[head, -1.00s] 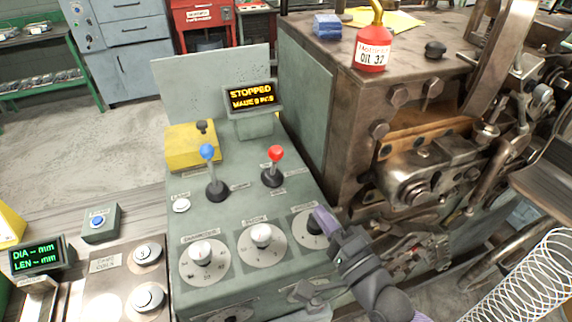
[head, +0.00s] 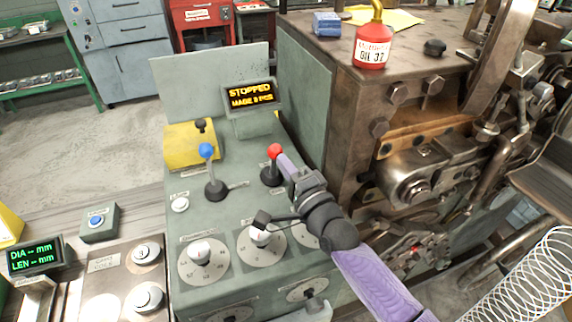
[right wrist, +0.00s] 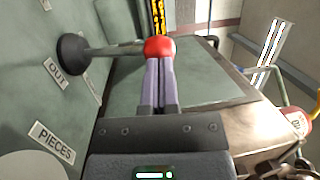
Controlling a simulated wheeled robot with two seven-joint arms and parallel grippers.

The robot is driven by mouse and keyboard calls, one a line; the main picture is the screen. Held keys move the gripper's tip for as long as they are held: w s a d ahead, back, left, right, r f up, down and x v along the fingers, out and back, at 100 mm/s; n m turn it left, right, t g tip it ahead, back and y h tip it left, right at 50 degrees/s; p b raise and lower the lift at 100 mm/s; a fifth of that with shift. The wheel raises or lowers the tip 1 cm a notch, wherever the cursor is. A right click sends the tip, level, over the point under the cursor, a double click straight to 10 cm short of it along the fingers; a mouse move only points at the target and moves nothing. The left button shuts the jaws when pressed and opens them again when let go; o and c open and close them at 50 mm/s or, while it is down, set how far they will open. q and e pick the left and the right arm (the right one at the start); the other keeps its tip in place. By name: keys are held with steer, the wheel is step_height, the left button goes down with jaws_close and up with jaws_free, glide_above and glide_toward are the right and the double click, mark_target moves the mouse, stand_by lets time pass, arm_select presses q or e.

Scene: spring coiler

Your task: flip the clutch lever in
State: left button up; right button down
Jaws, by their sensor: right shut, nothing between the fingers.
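The red-knobbed lever (head: 274,152) stands on the sloped green control panel, right of the blue-knobbed lever (head: 207,151). I cannot tell from its plates in the head view which lever is the clutch. My right gripper (head: 281,158) is shut and empty, its purple fingertips at the red knob. In the right wrist view the closed fingers (right wrist: 160,62) reach the red knob (right wrist: 159,48), touching or almost touching it. The lever's shaft runs left to a black base beside an "OUT" plate (right wrist: 54,70). My left gripper is out of view.
Dials, including a white-knobbed one (head: 201,252), line the panel's lower part, partly under my right arm. A yellow box (head: 187,141) sits behind the blue lever. The heavy machine (head: 345,110) with a red oil can (head: 372,48) stands close at right.

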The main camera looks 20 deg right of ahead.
steer(key=w+r+g+p, duration=0.1)
steer(key=p, duration=0.2)
steer(key=w+r+g+p, duration=0.1)
steer(key=w+g+p, duration=0.1)
steer(key=p, duration=0.2)
steer(key=w+r+m+g+h+p, duration=0.1)
steer(key=p, duration=0.2)
steer(key=shift+w+a+r+p, duration=0.15)
steer(key=shift+w+p, duration=0.1)
steer(key=shift+p, duration=0.15)
steer(key=shift+w+g+p, duration=0.3)
steer(key=shift+w+g, duration=0.1)
steer(key=shift+g, duration=0.1)
steer(key=w, duration=0.3)
steer(key=shift+f, duration=0.25)
steer(key=shift+r, duration=0.1)
